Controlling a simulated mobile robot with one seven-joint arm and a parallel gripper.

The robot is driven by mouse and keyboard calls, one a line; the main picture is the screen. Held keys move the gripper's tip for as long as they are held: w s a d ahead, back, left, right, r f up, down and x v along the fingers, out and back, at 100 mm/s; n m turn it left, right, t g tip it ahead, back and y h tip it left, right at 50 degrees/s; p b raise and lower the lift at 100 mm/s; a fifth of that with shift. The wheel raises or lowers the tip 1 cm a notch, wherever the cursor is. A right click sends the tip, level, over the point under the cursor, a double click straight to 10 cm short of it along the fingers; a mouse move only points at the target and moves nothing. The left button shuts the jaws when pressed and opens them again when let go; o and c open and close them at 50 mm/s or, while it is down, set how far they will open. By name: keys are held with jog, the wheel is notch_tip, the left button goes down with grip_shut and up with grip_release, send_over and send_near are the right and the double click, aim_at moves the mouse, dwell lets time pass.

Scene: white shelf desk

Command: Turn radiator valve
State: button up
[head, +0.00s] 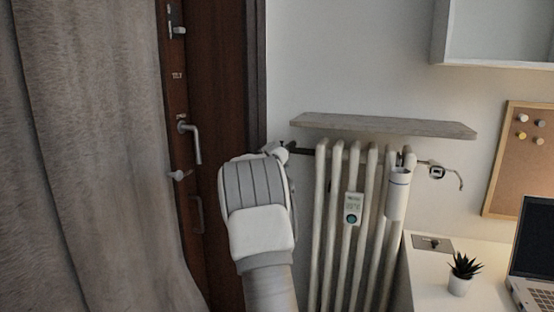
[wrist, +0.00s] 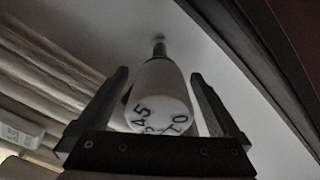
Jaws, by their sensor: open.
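The radiator valve (wrist: 160,97) is a white rounded knob with black numbers on its face, in the middle of the wrist view. A thin stem runs from its far end. My gripper (wrist: 158,76) is open, with one dark finger on each side of the knob. A narrow gap shows on the right; I cannot tell whether the left finger touches. In the head view a small white part, probably the valve (head: 279,153), shows at the upper left of the radiator (head: 337,220). My arm's wrist hides the fingers there.
A grey shelf (head: 385,126) sits just above the radiator. A white cylinder (head: 397,195) and a small display device (head: 353,209) are on its front. A brown door (head: 218,90) with a handle is left of the valve. A desk with a plant (head: 462,274) stands right.

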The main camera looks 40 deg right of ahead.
jog(key=shift+a, duration=0.1)
jog(key=p+v, duration=0.1)
jog(key=v, duration=1.6)
jog(key=shift+p, duration=0.3)
jog(key=shift+s+a, duration=0.1)
